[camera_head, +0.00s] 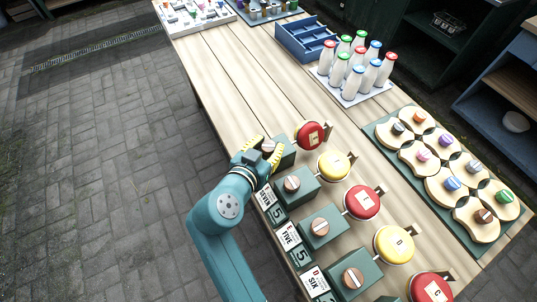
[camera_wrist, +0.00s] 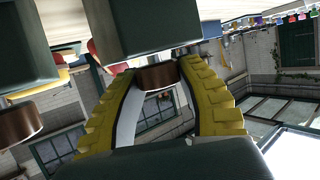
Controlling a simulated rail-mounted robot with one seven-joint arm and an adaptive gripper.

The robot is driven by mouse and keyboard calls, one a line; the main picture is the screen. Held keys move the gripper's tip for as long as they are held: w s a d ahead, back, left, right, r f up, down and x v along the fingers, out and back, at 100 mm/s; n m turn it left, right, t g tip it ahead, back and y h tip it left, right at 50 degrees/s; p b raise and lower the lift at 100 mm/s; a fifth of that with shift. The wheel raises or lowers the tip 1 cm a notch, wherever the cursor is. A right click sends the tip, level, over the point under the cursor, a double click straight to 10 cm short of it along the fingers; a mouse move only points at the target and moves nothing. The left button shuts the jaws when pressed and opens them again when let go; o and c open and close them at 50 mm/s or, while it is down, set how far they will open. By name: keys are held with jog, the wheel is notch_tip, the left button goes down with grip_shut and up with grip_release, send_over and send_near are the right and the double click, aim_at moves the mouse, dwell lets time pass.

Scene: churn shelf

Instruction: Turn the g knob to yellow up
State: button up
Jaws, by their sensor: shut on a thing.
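The g knob (camera_head: 268,146) is a round brown wooden knob on the farthest dark green box (camera_head: 285,155) of the row. My gripper (camera_head: 263,152) reaches it from the left, its yellow fingers on either side of it. In the wrist view, the knob (camera_wrist: 158,77) sits between the tips of the curved yellow fingers, and my gripper (camera_wrist: 165,74) is shut on it. The box (camera_wrist: 150,28) fills the top of that view. The disc (camera_head: 311,135) beside this box shows red; its card letter is too small to read surely. The knob's slot is partly hidden.
Nearer boxes carry slotted knobs, with a yellow disc (camera_head: 333,165), a red disc (camera_head: 361,202) and another yellow disc (camera_head: 393,244) beside them. Milk bottles (camera_head: 357,62) stand on a white tray behind. A green board (camera_head: 515,211) with colored pegs lies right. Bare tabletop extends beyond the knob.

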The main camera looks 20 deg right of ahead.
aim_at(268, 145)
jog(key=m+g+h+b, duration=0.1)
jog(key=g, duration=0.1)
jog(key=m+g+h+b, duration=0.1)
jog(key=m+g+b, duration=0.1)
jog(key=m+g+h+b, duration=0.1)
jog(key=m+g+b, duration=0.1)
jog(key=shift+w+f, duration=0.1)
jog(key=shift+f, duration=0.2)
jog(key=m+g+b, duration=0.5)
jog(key=g, duration=0.1)
jog(key=shift+r+m+b, duration=0.1)
jog(key=shift+m+b, duration=0.2)
jog(key=shift+m, duration=0.1)
jog(key=shift+m+g+y+b, duration=0.3)
jog(key=shift+m+g+b, duration=0.2)
jog(key=shift+g, duration=0.2)
jog(key=o, duration=1.2)
jog(key=shift+r, duration=0.1)
notch_tip(268, 145, up, 10)
